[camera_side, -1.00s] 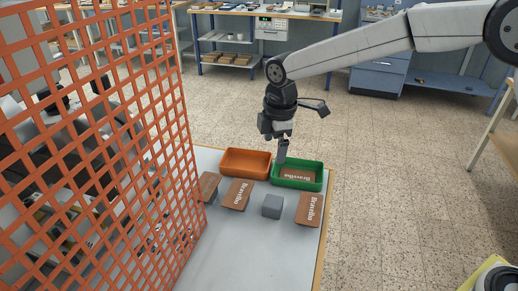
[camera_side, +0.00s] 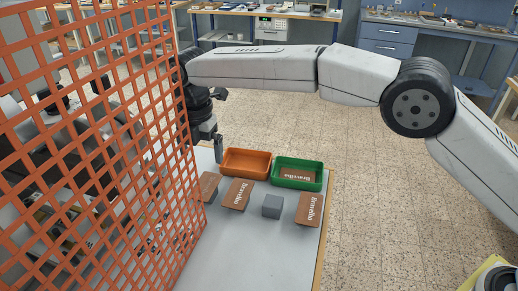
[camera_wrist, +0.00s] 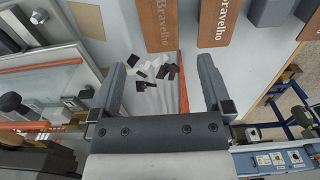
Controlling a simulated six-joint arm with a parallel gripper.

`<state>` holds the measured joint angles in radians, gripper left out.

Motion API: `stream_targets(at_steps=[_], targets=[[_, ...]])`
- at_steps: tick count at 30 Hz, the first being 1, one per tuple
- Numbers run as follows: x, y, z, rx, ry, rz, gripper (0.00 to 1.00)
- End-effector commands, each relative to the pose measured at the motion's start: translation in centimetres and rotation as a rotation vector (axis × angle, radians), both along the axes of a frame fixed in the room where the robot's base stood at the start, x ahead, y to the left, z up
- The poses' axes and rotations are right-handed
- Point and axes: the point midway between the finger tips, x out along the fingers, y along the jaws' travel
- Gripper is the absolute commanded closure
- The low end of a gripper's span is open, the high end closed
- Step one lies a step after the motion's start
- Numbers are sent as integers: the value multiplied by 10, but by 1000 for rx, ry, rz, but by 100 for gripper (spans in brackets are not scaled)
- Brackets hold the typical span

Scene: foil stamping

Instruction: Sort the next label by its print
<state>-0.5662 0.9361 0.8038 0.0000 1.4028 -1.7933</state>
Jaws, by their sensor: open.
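My gripper (camera_side: 218,152) is open and empty, raised near the table's far left corner, left of the orange tray (camera_side: 222,166). Its two spread fingers show in the wrist view (camera_wrist: 160,85). A brown label (camera_side: 208,186) lies at the left, partly behind the mesh. Another brown label (camera_side: 237,194) with white print lies beside it, and a third (camera_side: 309,209) lies at the right. A brown printed label (camera_side: 297,173) lies in the green tray (camera_side: 318,180). The orange tray looks empty.
A grey block (camera_side: 272,206) sits between the labels; a grey block also shows in the wrist view (camera_wrist: 266,10). An orange mesh fence (camera_side: 120,150) stands along the table's left side. The table's front (camera_side: 250,255) is clear.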

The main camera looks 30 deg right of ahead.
Motion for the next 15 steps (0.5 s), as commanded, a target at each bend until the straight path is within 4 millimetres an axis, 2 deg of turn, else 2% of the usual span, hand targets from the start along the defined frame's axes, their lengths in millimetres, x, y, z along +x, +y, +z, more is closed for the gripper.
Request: stream_targets(at_steps=[15], targets=[[0,0,-26,1,-1,-3,0]])
